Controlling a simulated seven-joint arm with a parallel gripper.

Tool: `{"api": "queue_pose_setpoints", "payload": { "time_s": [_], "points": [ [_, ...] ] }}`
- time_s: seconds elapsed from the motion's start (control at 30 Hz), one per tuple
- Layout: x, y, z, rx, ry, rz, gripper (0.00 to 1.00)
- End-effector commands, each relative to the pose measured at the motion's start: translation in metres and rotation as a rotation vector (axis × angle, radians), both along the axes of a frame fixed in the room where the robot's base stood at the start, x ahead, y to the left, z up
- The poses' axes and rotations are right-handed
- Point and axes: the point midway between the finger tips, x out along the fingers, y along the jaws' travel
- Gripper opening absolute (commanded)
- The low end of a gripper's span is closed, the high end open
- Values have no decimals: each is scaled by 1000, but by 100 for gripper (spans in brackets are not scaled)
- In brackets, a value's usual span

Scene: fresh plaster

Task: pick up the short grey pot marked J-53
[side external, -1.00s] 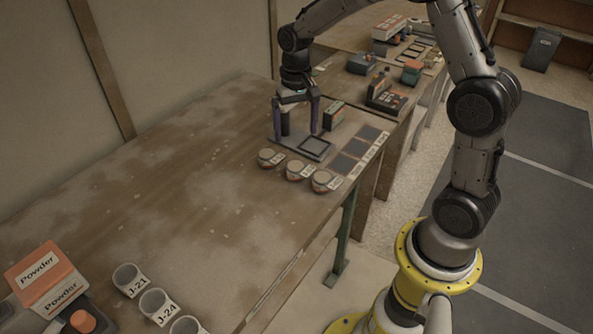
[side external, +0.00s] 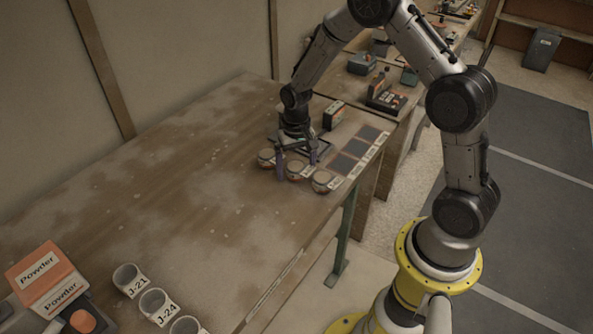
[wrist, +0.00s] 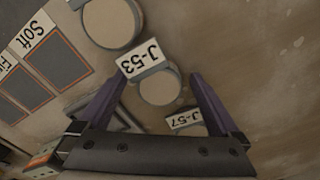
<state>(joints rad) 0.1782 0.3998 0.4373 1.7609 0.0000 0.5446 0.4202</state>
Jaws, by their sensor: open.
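The short pot marked J-53 (wrist: 160,88) shows in the wrist view, its white label at its upper left. It appears to be the middle pot (side external: 298,171) of a row of three in the side external view. My gripper (side external: 297,164) is open and low over this row, pointing down. In the wrist view the fingers of my gripper (wrist: 155,80) stand left and right of the J-53 pot, with nothing held. Whether the fingertips reach down beside its wall is hard to tell.
A pot marked J-57 (wrist: 195,130) is close on one side, partly hidden by my gripper. Another pot (wrist: 110,24) is on the other side, near the table's front edge. Dark labelled squares (side external: 356,147) lie to the right. The wooden table (side external: 190,190) is bare to the left.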

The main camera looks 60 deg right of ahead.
Motion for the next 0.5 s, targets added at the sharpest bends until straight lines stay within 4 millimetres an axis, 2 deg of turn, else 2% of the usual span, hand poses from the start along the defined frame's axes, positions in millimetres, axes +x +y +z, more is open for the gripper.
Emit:
{"api": "queue_pose_setpoints", "payload": {
  "time_s": [0.23, 0.27, 0.5],
  "points": [
    [0, 0, -2, -1, -1, 0, 99],
    [0, 0, -2, -1, -1, 0, 95],
    [0, 0, -2, 0, -1, 0, 52]
  ]
}}
